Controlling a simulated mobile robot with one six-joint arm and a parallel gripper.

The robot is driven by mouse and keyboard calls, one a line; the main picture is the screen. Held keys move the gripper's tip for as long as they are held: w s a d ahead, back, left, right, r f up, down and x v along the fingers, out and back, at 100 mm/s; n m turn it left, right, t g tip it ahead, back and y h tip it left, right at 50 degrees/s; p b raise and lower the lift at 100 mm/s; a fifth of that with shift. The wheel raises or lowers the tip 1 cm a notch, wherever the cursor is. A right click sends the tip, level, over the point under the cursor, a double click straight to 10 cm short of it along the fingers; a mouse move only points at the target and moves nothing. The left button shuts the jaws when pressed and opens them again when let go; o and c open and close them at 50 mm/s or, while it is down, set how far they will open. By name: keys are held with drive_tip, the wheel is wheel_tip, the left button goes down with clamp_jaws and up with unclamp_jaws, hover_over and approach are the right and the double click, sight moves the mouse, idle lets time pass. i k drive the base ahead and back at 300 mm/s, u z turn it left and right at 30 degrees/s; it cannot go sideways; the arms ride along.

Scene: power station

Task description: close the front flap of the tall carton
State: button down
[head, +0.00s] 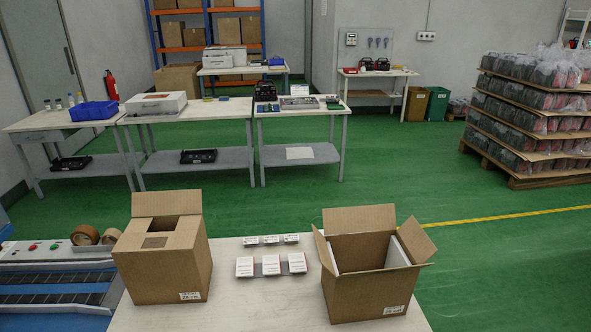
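Two brown cartons stand upright on the near table. The left carton (160,279) has its back flap (167,203) standing up. Its side flaps look folded inward, with a dark gap between them. Its front flap cannot be made out clearly. The right carton (362,298) is open at the top. Its back flap (359,218) stands up, its left flap (324,250) stands outward, and white panels line the sides inside. Its front edge leans slightly outward. I cannot tell for sure which carton is the taller. My gripper is not in view.
Several small white boxes (271,265) lie between the cartons on the pale table (240,312). Tape rolls (86,235) and a blue conveyor (50,300) are at the left. Workbenches (210,160) stand behind; a loaded pallet (530,120) is at right. Green floor between is clear.

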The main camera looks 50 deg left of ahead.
sight(181, 202)
drive_tip(key=i, duration=4.2)
drive_tip(key=u, duration=4.4)
drive_tip(key=i, duration=1)
drive_tip(key=z, duration=0.15)
